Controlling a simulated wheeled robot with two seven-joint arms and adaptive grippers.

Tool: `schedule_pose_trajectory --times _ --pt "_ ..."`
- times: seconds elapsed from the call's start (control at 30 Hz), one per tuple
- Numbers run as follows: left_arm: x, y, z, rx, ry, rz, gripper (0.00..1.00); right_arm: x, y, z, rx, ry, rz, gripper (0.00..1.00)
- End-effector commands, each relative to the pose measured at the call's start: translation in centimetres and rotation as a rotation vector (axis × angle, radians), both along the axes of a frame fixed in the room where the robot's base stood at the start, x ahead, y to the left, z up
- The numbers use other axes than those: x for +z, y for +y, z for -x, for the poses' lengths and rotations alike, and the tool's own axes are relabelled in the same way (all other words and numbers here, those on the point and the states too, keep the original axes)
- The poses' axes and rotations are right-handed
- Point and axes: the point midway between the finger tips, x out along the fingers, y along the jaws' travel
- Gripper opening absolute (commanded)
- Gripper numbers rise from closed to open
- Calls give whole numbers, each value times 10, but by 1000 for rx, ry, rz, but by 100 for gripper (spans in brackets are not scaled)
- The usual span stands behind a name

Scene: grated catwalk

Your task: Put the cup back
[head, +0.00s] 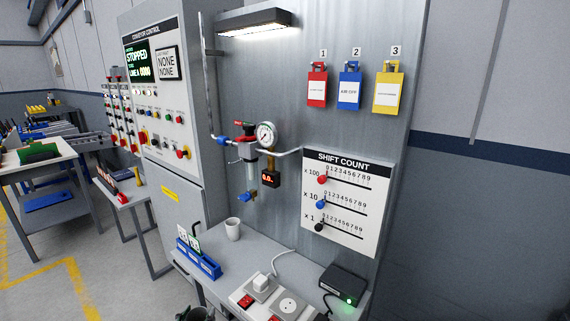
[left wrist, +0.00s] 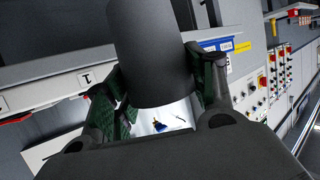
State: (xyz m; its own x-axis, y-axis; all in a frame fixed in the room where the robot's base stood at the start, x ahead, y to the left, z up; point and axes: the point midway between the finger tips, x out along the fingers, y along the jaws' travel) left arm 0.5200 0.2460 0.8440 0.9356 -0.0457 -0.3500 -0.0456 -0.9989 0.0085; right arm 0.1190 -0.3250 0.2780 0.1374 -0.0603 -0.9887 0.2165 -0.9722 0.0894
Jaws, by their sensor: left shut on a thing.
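A pale, open-topped cup (head: 233,229) stands upright on the grey bench below the panel, just right of a blue rack. My left gripper (head: 195,314) shows only in part at the bottom edge of the head view, in front of the bench and apart from that cup. In the left wrist view, its green-padded fingers (left wrist: 155,88) are shut on a dark grey cylinder (left wrist: 145,45). The cylinder's far end is cut off by the frame, so I cannot tell what it is. My right gripper is not in view.
The blue rack (head: 198,262) holds upright pieces at the bench's left. A socket plate (head: 288,305) and a black box with a green light (head: 343,284) occupy the front and right. A filter with gauge (head: 266,135) hangs above the cup. Bare bench lies around the cup.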

Motion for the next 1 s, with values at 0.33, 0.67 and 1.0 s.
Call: schedule_pose_trajectory --times 0.33,0.67,1.0 --pt "-4 -25 15 41 -6 -5 36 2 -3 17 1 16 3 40" --pt "-5 -28 17 46 -8 -8 36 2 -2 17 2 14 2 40" --pt "-5 -28 17 46 -8 -8 36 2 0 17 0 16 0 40"
